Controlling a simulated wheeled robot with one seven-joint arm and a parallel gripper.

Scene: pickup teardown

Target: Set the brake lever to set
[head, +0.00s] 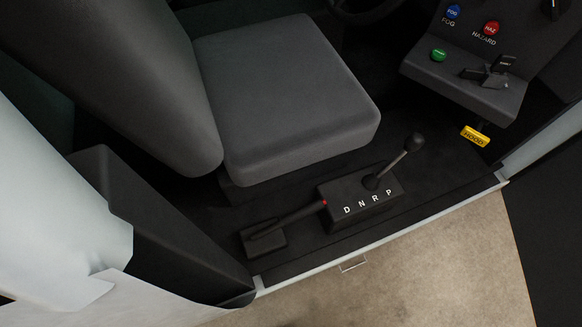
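The brake lever (291,218) is a dark handle with a small red tip. It rises from a black base (265,240) on the cab floor, in the lower middle of the head view. It lies at a low angle, its red tip pointing right, close to the shifter box. No marks for its positions can be read. My gripper does not show in this view.
The shifter box (345,215), marked D N R P, stands right of the brake lever, with a round-knobbed shift lever (396,160). A grey seat (285,95) is behind. A dash panel (465,75) with buttons and a yellow hood handle (474,138) are at upper right. Bare floor (440,270) lies in front.

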